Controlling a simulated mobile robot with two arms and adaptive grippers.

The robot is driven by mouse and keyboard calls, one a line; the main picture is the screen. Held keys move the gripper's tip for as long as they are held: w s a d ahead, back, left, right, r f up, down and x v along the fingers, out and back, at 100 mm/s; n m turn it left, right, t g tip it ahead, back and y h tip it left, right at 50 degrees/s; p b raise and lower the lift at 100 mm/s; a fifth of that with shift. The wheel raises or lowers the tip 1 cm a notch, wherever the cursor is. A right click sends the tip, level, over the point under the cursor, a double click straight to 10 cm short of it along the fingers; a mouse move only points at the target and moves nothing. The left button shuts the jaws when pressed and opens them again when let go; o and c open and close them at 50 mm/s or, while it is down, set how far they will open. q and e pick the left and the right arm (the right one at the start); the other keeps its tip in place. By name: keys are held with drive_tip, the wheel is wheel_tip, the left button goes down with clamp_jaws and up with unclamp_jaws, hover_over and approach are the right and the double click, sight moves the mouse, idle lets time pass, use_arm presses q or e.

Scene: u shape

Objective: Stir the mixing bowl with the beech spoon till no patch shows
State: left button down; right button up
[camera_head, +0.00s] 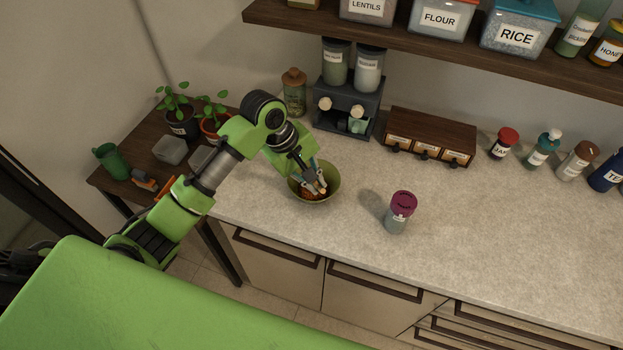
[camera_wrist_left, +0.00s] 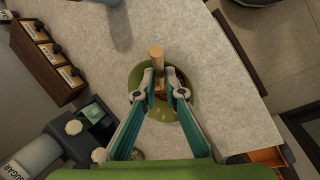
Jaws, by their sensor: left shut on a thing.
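The green mixing bowl (camera_head: 331,184) stands on the counter near its front-left edge; it also shows in the left wrist view (camera_wrist_left: 178,112). My left gripper (camera_head: 317,187) is over the bowl. It is shut on the wooden beech spoon (camera_wrist_left: 157,58), whose pale handle stands up between the fingertips (camera_wrist_left: 162,94) in the left wrist view. The spoon's lower end is hidden in the bowl. A reddish-brown patch (camera_head: 307,194) shows inside the bowl, partly hidden by the gripper. My right gripper is not in view.
A grey jar with a purple lid (camera_head: 400,212) stands right of the bowl. Behind are a dark rack with jars (camera_head: 349,95) and a small drawer chest (camera_head: 430,137). Several capped bottles stand farther right. The counter front right of the purple-lidded jar is clear.

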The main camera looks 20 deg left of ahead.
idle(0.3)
use_arm(q)
drive_tip(key=shift+r, duration=0.75)
wheel_tip(320, 180, up, 9)
idle(0.5)
idle(0.5)
